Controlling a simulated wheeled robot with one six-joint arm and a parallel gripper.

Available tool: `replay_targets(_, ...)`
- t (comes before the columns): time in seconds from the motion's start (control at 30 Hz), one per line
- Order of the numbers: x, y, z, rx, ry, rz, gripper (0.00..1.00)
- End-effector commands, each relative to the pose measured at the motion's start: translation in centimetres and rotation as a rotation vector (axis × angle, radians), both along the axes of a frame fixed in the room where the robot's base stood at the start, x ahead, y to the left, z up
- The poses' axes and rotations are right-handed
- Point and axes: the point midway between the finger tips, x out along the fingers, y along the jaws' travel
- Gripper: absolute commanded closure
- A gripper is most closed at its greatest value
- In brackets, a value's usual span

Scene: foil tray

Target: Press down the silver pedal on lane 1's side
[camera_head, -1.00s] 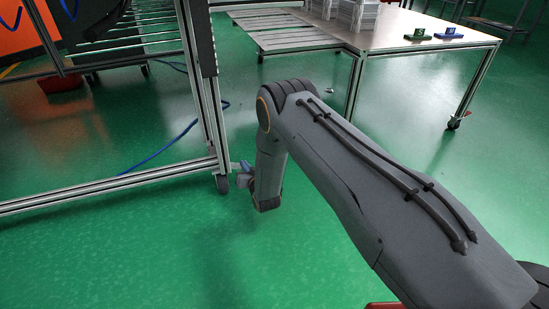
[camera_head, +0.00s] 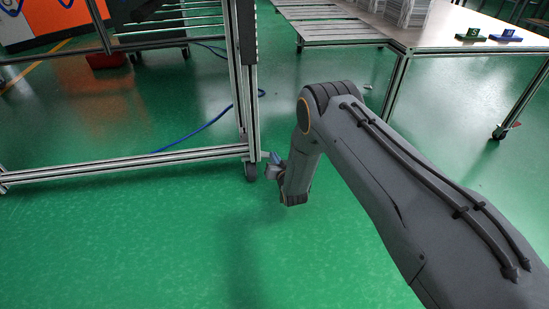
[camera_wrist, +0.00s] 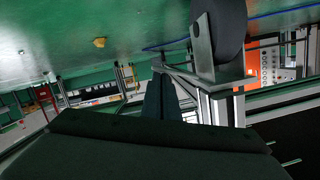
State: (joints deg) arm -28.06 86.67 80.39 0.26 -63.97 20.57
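A frame post's black caster wheel (camera_head: 251,173) stands on the floor just left of my arm's end. In the wrist view, which is upside down, the caster (camera_wrist: 224,25) is close, with a silver metal bracket (camera_wrist: 201,48) beside it. A flat silver piece (camera_wrist: 190,76) sticks out there; I cannot tell whether it is the pedal. My gripper (camera_head: 272,168) is low beside the caster, small and partly hidden by the wrist. In the wrist view its dark fingers (camera_wrist: 165,98) look pressed together, with nothing visible between them, overlapping the flat silver piece. Contact cannot be judged.
The aluminium frame's low rail (camera_head: 120,168) runs left from the post (camera_head: 245,90). A blue hose (camera_head: 205,127) lies on the floor behind. A table (camera_head: 430,38) with green and blue blocks stands at the back right. The green floor in front is clear.

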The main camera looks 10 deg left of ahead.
Motion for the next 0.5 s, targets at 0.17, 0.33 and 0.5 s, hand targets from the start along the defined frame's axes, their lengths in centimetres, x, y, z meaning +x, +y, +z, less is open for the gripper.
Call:
replay_targets(0.17,-0.1,-0.4,1.0,-0.001,0.003,0.0,1.0)
replay_targets(0.33,0.2,-1.2,3.5,0.0,0.0,0.0,1.0)
replay_targets(0.5,-2.4,-2.7,4.6,-0.002,0.004,0.002,1.0)
